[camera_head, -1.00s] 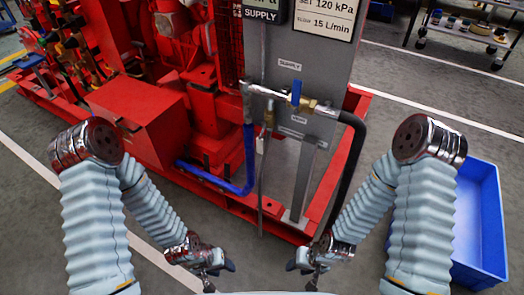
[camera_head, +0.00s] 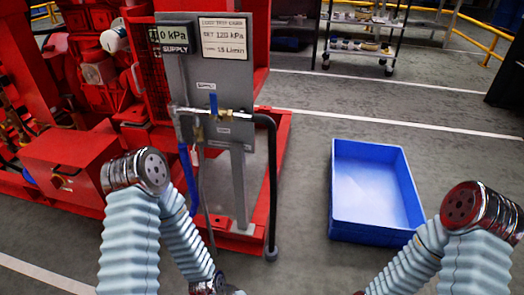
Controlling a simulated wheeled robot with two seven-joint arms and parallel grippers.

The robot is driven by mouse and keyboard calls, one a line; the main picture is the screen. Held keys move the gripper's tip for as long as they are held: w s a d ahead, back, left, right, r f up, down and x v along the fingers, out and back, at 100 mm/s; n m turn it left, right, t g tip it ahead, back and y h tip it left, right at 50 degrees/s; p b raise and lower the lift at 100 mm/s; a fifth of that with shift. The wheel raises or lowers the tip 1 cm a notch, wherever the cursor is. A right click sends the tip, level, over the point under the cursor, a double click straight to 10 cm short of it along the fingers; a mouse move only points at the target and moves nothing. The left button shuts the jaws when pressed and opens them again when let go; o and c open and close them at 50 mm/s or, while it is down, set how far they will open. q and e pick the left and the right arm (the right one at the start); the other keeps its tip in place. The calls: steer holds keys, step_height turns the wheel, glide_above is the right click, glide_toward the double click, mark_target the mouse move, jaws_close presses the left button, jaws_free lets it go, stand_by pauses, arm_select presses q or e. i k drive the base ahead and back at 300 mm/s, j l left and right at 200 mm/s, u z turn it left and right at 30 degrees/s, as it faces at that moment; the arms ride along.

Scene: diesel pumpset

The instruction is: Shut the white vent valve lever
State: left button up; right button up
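The grey panel (camera_head: 218,64) stands on the red pumpset frame and carries a horizontal pipe with a brass valve (camera_head: 225,114). A blue lever (camera_head: 213,104) on this supply line stands upright. Below the pipe's left part hangs a small vent branch with a brass fitting (camera_head: 198,133). A small pale shape (camera_head: 200,152) hangs just under it and may be the white vent lever, but its position is too small to tell. My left arm reaches to the bottom edge, below the panel, and my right arm is at bottom right. The fingers of both grippers are out of view.
A blue hose (camera_head: 187,170) and a black hose (camera_head: 271,190) hang down either side of the panel's post. The gauge display (camera_head: 173,38) reads 0 kPa. A blue bin (camera_head: 375,190) stands on the floor at right. A shelf cart (camera_head: 362,40) is behind. Floor between is clear.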

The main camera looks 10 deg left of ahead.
mark_target(194, 155)
steer(key=j+z, duration=0.25)
steer(key=z, duration=0.25)
steer(key=j+z, duration=0.25)
steer(key=z, duration=0.2)
steer(key=j+z, duration=0.25)
steer(key=z, duration=0.25)
steer(key=k+j+z, duration=0.15)
steer(key=z, duration=0.35)
